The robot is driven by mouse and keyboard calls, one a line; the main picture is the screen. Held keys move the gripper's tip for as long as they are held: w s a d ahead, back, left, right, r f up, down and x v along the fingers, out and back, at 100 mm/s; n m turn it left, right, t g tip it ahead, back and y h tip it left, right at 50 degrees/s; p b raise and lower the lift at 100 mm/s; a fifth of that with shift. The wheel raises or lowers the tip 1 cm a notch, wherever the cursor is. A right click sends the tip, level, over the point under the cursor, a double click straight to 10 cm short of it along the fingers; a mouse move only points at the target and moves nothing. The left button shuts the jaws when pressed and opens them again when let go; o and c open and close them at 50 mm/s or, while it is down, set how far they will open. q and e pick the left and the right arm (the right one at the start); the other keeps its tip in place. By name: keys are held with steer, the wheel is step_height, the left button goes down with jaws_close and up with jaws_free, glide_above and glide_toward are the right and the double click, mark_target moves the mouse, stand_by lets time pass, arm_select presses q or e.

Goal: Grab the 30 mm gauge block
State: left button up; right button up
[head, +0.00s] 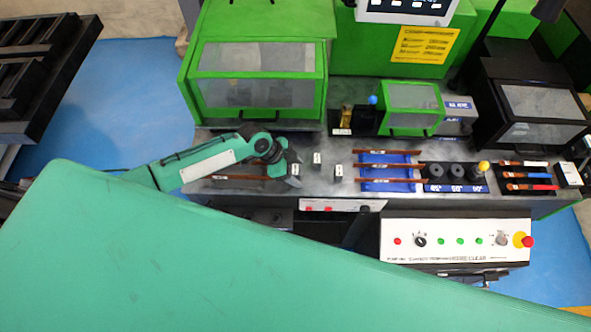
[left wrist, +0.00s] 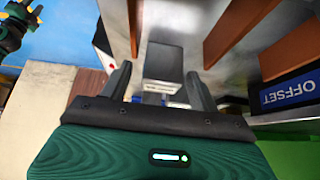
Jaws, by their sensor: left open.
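Small dark gauge blocks with white labels stand on the grey bench in the head view: one by my left gripper (head: 283,165), a middle block (head: 317,159) and a right block (head: 338,172). The labels are too small to read, so I cannot tell which is the 30 mm one. In the left wrist view, my left gripper (left wrist: 157,86) is open. A dark grey block (left wrist: 163,58) shows between and just beyond its two fingers, and I cannot tell whether they touch it.
Copper-coloured bars lie on a blue rack (head: 388,172) to the right of the blocks. Black round dies (head: 459,172) stand further right. A green machine with a clear guard (head: 255,85) rises behind. A control panel (head: 455,241) is in front.

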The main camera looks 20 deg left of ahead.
arm_select(q)
steer(key=shift+c, duration=0.9)
steer(key=c, duration=1.2)
steer(key=shift+o, duration=0.2)
arm_select(e)
steer(key=shift+a, duration=0.55)
arm_select(q)
steer(key=shift+r, duration=0.1)
arm_select(e)
steer(key=shift+d, duration=0.2)
